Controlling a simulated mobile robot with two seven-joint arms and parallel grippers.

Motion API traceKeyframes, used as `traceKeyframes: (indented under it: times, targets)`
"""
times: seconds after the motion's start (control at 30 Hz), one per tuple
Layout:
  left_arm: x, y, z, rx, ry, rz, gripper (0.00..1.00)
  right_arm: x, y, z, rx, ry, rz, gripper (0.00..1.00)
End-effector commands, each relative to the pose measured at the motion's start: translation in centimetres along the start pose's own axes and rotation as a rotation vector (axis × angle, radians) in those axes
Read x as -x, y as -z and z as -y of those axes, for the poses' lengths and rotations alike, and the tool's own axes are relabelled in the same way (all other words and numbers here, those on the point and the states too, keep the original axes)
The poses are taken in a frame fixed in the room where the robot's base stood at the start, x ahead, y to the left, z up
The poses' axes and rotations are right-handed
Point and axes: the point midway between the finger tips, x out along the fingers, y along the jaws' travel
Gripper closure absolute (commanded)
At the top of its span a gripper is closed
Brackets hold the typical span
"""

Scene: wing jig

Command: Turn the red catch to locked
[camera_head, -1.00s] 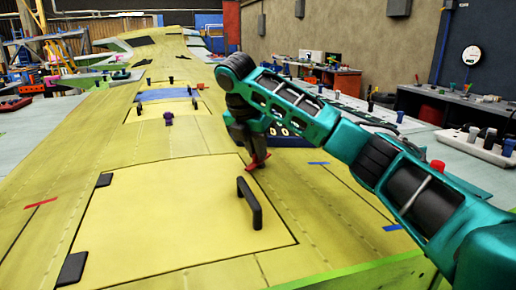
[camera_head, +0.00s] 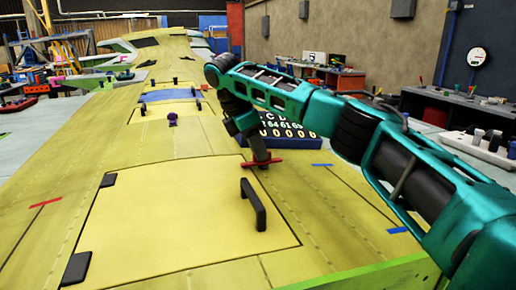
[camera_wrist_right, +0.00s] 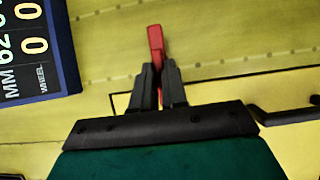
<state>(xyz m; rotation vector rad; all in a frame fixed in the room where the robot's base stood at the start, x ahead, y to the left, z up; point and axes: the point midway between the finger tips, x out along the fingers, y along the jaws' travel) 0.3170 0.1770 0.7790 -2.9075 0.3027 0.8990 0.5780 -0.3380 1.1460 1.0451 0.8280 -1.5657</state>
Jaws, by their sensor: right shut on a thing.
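The red catch (camera_head: 264,162) is a small flat bar at the far right corner of the yellow access panel (camera_head: 170,215). In the head view it lies nearly level across the picture. My right gripper (camera_head: 258,156) reaches down onto it from above and is shut on it. In the right wrist view the red catch (camera_wrist_right: 156,42) sticks out beyond the fingers of the right gripper (camera_wrist_right: 158,80); its middle is hidden between them. My left gripper is not in view.
The panel's black handle (camera_head: 253,204) stands up near its right edge, close to my right arm. A dark counter board (camera_head: 290,131) with white digits lies behind the gripper. Black hinges (camera_head: 76,268) sit on the panel's left side.

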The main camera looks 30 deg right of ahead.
Motion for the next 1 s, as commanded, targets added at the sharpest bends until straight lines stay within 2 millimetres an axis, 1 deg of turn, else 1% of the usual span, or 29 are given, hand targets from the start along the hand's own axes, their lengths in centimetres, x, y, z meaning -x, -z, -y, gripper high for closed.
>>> traceKeyframes:
  times: [0.53,0.57,0.8,1.0]
  targets:
    - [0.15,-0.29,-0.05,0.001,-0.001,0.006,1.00,0.16,-0.08,-0.09,-0.024,0.005,-0.002,1.00]
    - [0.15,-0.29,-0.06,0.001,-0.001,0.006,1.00,0.16,-0.07,-0.09,-0.024,0.005,-0.002,0.84]
    - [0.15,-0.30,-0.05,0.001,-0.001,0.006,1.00,0.08,-0.03,-0.06,-0.021,0.006,-0.001,0.62]
    - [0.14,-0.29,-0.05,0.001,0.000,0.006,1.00,0.05,0.00,-0.05,-0.019,0.007,-0.001,0.62]
